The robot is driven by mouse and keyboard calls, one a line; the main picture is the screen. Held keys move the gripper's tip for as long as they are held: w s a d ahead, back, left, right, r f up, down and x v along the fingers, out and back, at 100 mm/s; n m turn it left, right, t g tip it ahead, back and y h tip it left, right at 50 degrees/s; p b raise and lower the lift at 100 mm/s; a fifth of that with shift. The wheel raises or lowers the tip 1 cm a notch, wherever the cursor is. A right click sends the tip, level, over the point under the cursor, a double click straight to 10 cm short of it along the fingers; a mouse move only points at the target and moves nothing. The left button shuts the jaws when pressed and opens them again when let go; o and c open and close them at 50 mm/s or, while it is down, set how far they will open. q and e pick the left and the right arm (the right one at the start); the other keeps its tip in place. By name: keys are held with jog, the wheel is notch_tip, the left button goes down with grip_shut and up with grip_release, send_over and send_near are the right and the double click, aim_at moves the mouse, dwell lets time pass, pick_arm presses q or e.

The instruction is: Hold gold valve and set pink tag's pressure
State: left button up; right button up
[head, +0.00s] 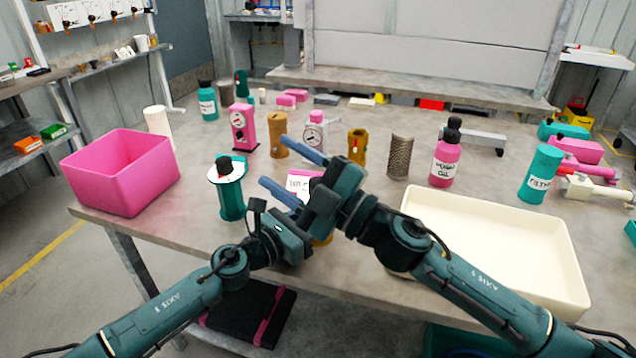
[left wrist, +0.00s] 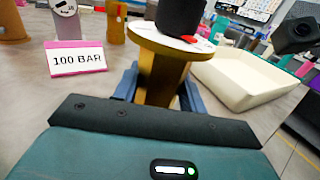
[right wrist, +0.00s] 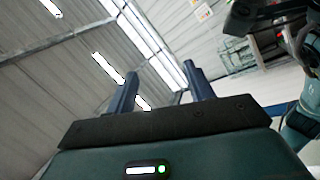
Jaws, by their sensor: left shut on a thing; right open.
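The gold valve (left wrist: 160,78) stands between the fingers of my left gripper (left wrist: 157,92) in the left wrist view. It has a white dial with a red mark and a black knob on top. My left gripper is shut on its body. In the head view my right gripper hides nearly all of the valve. The pink-edged tag (left wrist: 77,60) reads 100 BAR and stands on the table beside the valve; it is partly covered in the head view (head: 301,182). My right gripper (head: 272,160) is open and empty above the table, tilted; its wrist view shows ceiling and wall.
A teal valve (head: 231,200) with a black knob stands left of my grippers. A pink bin (head: 118,172) is at the left edge and a cream tray (head: 505,235) at the right. Pink and gold parts, a mesh cylinder (head: 400,157) and an oil bottle (head: 445,165) stand behind.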

jog(key=d+f+m+t+h, duration=0.4)
jog(key=d+m+t+h, duration=0.1)
jog(key=m, duration=0.6)
jog(key=m+h, duration=0.5)
jog(key=m, duration=0.3)
send_near(318, 180)
jog(key=x, duration=1)
jog(key=shift+f, duration=0.35)
jog(key=shift+c, duration=0.3)
jog(key=c, duration=0.9)
